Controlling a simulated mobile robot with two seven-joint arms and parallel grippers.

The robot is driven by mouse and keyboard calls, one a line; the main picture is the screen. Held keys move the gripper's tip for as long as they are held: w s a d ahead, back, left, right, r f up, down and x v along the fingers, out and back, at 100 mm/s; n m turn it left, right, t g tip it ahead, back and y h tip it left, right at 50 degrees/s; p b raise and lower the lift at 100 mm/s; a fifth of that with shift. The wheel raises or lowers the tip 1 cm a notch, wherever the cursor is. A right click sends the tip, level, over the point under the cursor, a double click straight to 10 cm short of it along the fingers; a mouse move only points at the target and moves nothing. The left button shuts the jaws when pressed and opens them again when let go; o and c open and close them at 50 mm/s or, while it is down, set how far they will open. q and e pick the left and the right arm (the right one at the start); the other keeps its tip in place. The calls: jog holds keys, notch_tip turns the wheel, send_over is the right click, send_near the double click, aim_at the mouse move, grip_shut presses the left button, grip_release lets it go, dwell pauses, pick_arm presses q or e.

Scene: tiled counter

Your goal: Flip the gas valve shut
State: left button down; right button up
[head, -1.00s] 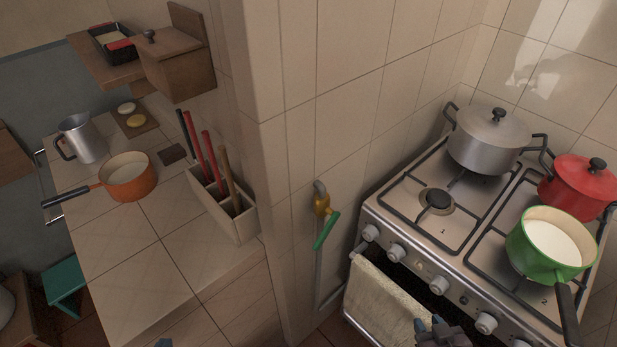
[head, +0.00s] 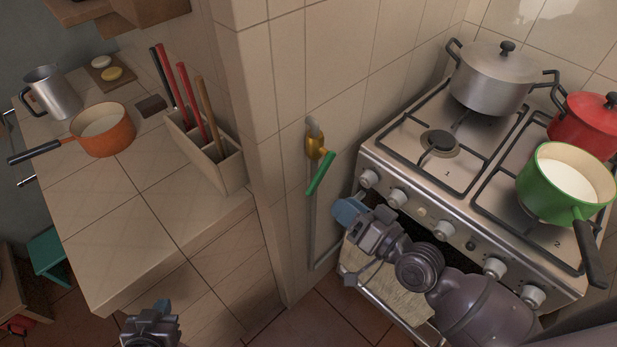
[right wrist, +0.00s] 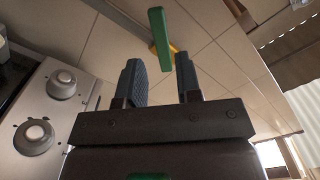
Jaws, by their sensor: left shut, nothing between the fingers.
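The gas valve has a brass body (head: 316,146) on a grey pipe at the tiled wall, left of the stove. Its green handle (head: 320,174) slants down to the left, away from the pipe's line. My right gripper (head: 348,210) is below and right of the handle, in front of the stove. In the right wrist view its fingers (right wrist: 161,75) are apart and empty. The green handle (right wrist: 160,40) shows beyond the fingertips, roughly between them; no contact is visible. My left gripper (head: 160,305) is low at the picture's bottom, shut and empty, away from the valve.
The stove (head: 440,205) with knobs, a towel (head: 385,285) and pots stands right of the valve. A green pot's (head: 565,180) handle juts over the front edge. The counter (head: 130,215) at left holds a utensil box (head: 205,150). The wall around the valve is bare.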

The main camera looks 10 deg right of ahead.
aim_at(318, 185)
jog(key=p+x, duration=0.1)
jog(key=x, duration=0.9)
jog(key=shift+w+a, duration=0.2)
jog(key=shift+w, duration=0.15)
grip_shut()
